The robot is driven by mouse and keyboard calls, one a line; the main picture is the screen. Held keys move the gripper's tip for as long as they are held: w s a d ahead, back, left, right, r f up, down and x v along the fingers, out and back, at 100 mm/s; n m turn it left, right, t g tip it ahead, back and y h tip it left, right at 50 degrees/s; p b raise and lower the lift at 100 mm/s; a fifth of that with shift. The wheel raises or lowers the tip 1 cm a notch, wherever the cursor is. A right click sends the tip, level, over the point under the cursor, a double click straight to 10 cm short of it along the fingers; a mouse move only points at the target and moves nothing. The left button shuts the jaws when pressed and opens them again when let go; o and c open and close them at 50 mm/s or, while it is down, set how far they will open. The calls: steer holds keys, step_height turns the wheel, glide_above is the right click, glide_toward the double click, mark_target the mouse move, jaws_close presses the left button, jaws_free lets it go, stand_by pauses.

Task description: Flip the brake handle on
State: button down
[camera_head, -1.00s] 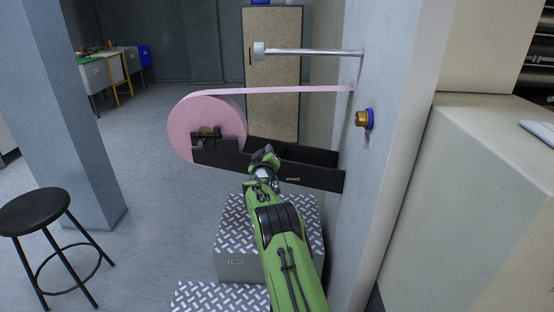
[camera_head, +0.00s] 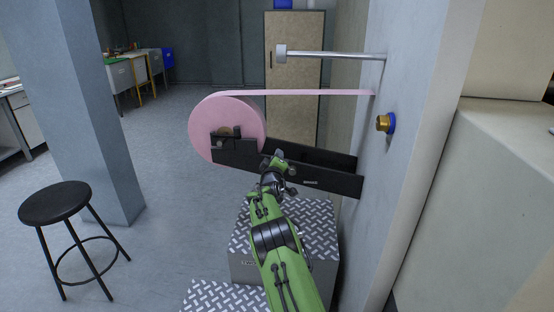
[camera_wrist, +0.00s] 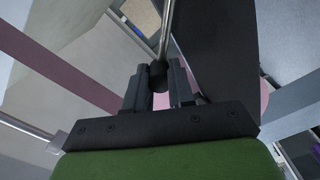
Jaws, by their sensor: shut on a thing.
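The brake handle (camera_wrist: 164,36) shows in the wrist view as a thin metal rod ending in a dark round knob (camera_wrist: 158,75). My gripper (camera_wrist: 158,80) is shut on that knob, one finger on each side. In the head view my gripper (camera_head: 276,160) is in front of the black bracket arm; the handle cannot be made out clearly there. The bracket (camera_head: 335,184) runs from the wall to the pink film roll (camera_head: 226,110), which hangs at its left end. The rod's far end is cut off by the top of the wrist view.
A pink film strip (camera_head: 300,92) runs from the roll to the wall panel (camera_head: 400,190), under a metal roller bar (camera_head: 335,55). A brass knob (camera_head: 383,123) juts from the panel. Diamond-plate steps (camera_head: 300,222) stand below my arm. A black stool (camera_head: 55,203) stands at left.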

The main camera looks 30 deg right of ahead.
steer(key=c, duration=1)
jaws_free()
steer(key=shift+f, duration=0.1)
steer(key=shift+o, duration=0.2)
steer(key=shift+a, duration=0.1)
steer(key=v, duration=1.5)
steer(key=shift+s+a, duration=0.25)
